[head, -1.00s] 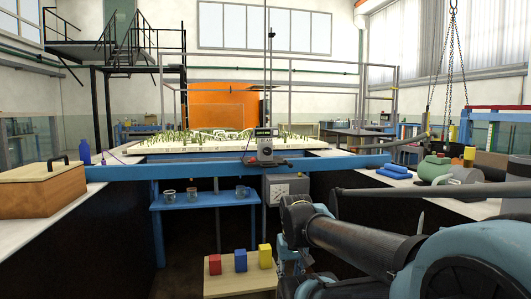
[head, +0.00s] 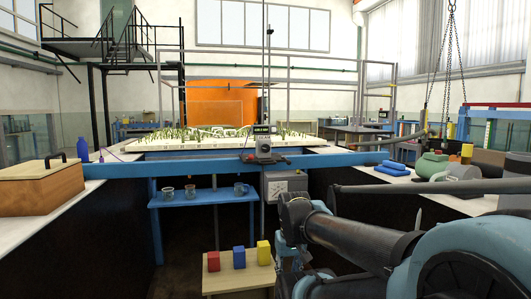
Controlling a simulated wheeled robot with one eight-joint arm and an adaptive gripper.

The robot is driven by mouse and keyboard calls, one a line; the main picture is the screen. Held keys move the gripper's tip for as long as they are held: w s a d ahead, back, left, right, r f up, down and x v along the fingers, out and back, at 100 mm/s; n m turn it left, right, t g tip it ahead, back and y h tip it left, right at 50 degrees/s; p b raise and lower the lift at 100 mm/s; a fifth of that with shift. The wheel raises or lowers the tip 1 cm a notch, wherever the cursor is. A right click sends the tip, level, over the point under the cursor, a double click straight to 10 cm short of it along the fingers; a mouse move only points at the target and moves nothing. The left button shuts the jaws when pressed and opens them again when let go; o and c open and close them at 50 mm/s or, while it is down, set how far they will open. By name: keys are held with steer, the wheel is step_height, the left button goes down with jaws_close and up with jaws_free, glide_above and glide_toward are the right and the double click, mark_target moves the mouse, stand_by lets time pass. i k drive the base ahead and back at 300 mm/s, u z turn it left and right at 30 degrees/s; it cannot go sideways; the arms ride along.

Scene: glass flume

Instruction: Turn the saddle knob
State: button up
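The saddle (head: 263,156) is a small grey unit with a dark digital display on top. It sits on the long blue beam (head: 200,165) in the middle of the head view, with a thin vertical rod rising above it. Small dark and reddish parts show at its base; which of them is the knob is too small to tell. My arm fills the lower right, nearer to me than the beam and well below the saddle. My gripper's fingertips cannot be made out in this view, and nothing of mine touches the saddle.
A low wooden stool (head: 237,282) with red, blue and yellow blocks stands below. A blue bench (head: 200,200) holds glass beakers under the beam. A wooden box (head: 42,192) is on the left counter. Blue cloths (head: 392,168) and a green vessel (head: 432,165) are on the right counter.

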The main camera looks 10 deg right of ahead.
mark_target(264, 148)
steer(key=k, duration=1.65)
steer(key=u, duration=1.1)
steer(key=i, duration=1.55)
steer(key=z, duration=1.55)
